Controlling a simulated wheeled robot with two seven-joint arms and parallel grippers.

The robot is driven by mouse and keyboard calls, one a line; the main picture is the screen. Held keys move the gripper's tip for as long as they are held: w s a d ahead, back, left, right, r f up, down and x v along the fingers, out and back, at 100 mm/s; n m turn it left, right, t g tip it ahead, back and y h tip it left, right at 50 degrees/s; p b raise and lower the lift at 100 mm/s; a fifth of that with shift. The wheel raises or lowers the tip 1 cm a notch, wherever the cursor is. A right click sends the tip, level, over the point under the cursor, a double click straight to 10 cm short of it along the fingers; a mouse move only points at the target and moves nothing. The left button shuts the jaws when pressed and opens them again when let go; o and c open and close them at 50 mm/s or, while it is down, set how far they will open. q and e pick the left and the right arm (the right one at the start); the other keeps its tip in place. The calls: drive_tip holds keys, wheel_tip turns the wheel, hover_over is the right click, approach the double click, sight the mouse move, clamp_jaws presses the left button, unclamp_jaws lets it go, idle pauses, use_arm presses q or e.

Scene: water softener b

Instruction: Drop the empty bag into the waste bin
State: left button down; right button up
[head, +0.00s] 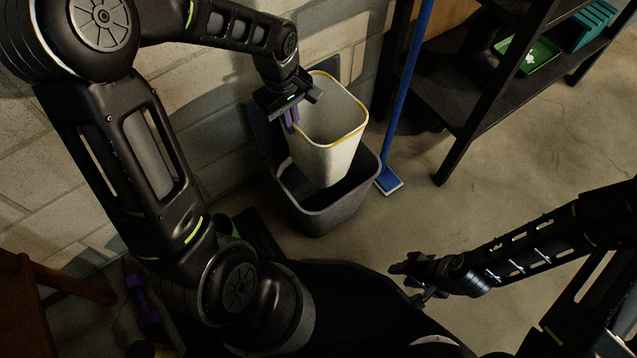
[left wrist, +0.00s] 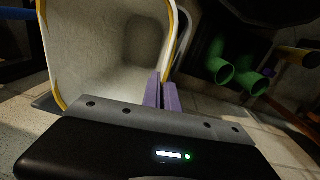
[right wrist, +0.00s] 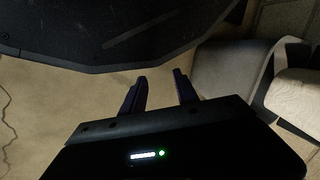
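The empty bag (head: 333,125) is an open, stiff-looking white container with a yellow rim. It is tilted slightly over the dark grey waste bin (head: 325,218), its lower end within the outline of the bin's mouth. I cannot tell how deep it reaches. My left gripper (head: 291,118) is shut on the bag's wall at the rim. The bag's pale inside fills much of the left wrist view (left wrist: 105,50), with the purple fingers on its edge. My right gripper (head: 400,267) is open and empty, low at right. The right wrist view shows the bin (right wrist: 228,72) and bag (right wrist: 297,95).
A block wall (head: 215,140) stands behind the bin. A blue-handled broom (head: 404,90) stands right of it, beside a black shelf (head: 470,95). The floor at right is clear.

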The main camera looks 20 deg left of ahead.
use_arm(q)
drive_tip(key=shift+f, duration=0.1)
idle(0.3)
wheel_tip(320, 180, down, 6)
drive_tip(key=b, duration=0.5)
drive_tip(key=c, duration=1.6)
unclamp_jaws()
wheel_tip(320, 180, up, 8)
drive_tip(key=p, duration=0.3)
hover_over(292, 138)
drive_tip(key=s, duration=0.1)
drive_tip(key=shift+s+d, duration=0.15)
